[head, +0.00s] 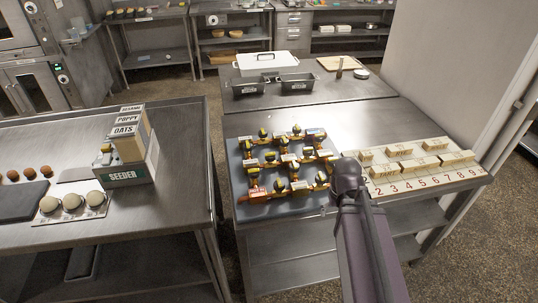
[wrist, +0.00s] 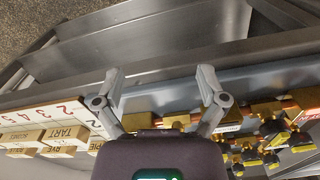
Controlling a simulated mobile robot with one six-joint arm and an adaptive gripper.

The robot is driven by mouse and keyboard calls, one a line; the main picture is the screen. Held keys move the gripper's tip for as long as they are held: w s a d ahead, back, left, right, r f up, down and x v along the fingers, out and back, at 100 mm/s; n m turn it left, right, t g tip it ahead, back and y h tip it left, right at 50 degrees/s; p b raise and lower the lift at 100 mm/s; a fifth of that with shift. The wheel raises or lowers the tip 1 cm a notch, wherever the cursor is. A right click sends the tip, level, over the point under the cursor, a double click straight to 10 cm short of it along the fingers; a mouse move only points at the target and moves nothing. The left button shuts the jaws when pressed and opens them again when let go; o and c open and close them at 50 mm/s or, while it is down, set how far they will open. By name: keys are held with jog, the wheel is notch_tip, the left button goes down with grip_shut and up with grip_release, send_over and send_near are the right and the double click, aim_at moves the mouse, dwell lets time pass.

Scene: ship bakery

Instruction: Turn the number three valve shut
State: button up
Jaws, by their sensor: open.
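The valve board (head: 243,178) lies on the right-hand steel table in the head view. It carries several brass valves (head: 294,168) with yellow and black handles on orange pipes, with small white tags and one red tag (head: 257,193). The tag writing is too small to tell which valve is number three. Valves (wrist: 272,128) also show at the right of the wrist view. My gripper (wrist: 162,76) is open and empty, its fingers apart over the board's edge and partly over brass fittings. In the head view its dark end covers the board's right edge.
A numbered board (head: 430,182) with labelled wooden blocks (head: 398,150) lies just right of the valves. Behind stand dark tins (head: 298,82) and a white lidded box (head: 266,63). A seeder box (head: 130,165) stands on the left table, across a gap.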

aim_at(270, 154)
jog(key=w+a+r+n+p, duration=0.2)
jog(key=w+a+n, duration=0.1)
jog(key=w, duration=0.1)
jog(key=w+a+r+n+p, duration=0.3)
jog(key=w, duration=0.1)
jog(key=w+a+r+n+t+p, duration=0.1)
jog(key=w+a+r+n+p, duration=0.1)
jog(key=w+a+r+n, duration=0.1)
jog(key=shift+w+a+r+p, duration=0.15)
jog(key=shift+w+p, duration=0.15)
jog(key=shift+w, duration=0.55)
jog(key=w+a+r+n+t+p, duration=0.1)
jog(key=w+a+r+n+p, duration=0.5)
jog(key=w+a+n, duration=0.3)
jog(key=a, duration=0.3)
jog(key=shift+a+n, duration=0.2)
jog(key=shift+n, duration=0.1)
jog(key=shift+w+f, duration=0.1)
jog(key=w+f+b, duration=0.1)
jog(key=f+b, duration=0.7)
jog(key=b, duration=0.1)
jog(key=w+f+b, duration=0.1)
jog(key=f+b, duration=0.3)
jog(key=f, duration=0.1)
jog(key=shift+w+a+f, duration=0.1)
jog(key=shift+w, duration=0.25)
jog(key=shift+b, duration=0.3)
jog(key=c, duration=1.1)
